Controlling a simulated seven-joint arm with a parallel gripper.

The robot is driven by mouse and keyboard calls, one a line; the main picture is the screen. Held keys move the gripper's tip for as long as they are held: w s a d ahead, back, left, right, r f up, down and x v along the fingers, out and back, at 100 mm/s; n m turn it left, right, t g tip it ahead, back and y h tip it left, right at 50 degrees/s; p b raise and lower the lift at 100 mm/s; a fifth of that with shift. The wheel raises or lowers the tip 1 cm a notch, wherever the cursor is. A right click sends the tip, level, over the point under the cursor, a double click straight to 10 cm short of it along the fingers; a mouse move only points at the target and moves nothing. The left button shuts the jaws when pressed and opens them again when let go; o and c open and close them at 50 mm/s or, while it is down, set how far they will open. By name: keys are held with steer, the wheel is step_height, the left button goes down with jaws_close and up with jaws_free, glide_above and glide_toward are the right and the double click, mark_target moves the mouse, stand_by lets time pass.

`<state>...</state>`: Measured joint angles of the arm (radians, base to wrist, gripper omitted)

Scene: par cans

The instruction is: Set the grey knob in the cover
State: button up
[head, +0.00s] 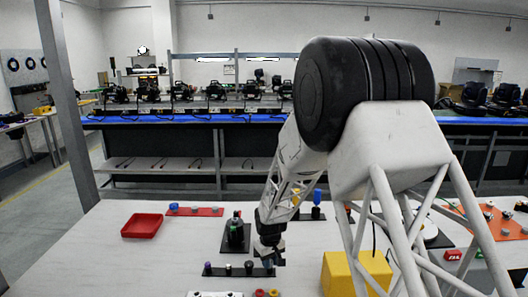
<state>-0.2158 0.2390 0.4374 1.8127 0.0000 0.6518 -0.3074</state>
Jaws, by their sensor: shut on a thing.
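My gripper (268,260) points down over the right end of a dark strip (216,272) on the white table. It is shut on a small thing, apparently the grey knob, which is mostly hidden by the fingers. Several small knobs stand on the strip left of my gripper: a purple one (207,267), a pale one (228,269) and a dark grey one (249,266). A black fixture (235,236) with a dark upright part stands just behind and left of my gripper. I cannot tell which thing is the cover.
A red tray (142,226) lies at the left. A yellow block (357,273) stands right of my gripper, partly behind my arm. A blue-topped post (317,197) stands behind. The table's left front is clear.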

steer(key=shift+r, duration=2.55)
steer(key=w+d+f+m, duration=0.1)
steer(key=w+d+m, duration=0.1)
steer(key=w+d, duration=0.1)
steer(key=w+d+f+m, duration=0.1)
steer(key=w+d+m, duration=0.1)
steer(key=w+d, duration=0.2)
steer(key=w+d+f+m, duration=0.1)
steer(key=w+d+m, duration=0.2)
steer(key=w, duration=0.3)
steer(key=shift+d+f, duration=0.15)
steer(key=shift+d, duration=0.35)
steer(key=w, duration=0.3)
steer(key=shift+d+m, duration=0.25)
steer(key=shift+m, duration=0.15)
steer(key=a+r+n, duration=0.4)
steer(key=a+r, duration=0.2)
steer(key=a, duration=0.6)
steer(key=w+a+r+n, duration=0.1)
steer(key=a+r+n, duration=0.2)
steer(key=a+r, duration=0.4)
steer(key=a, duration=0.6)
steer(key=shift+a+n, duration=0.25)
steer(key=shift+n, duration=0.15)
steer(key=shift+f, duration=0.2)
steer(key=shift+f, duration=2.6)
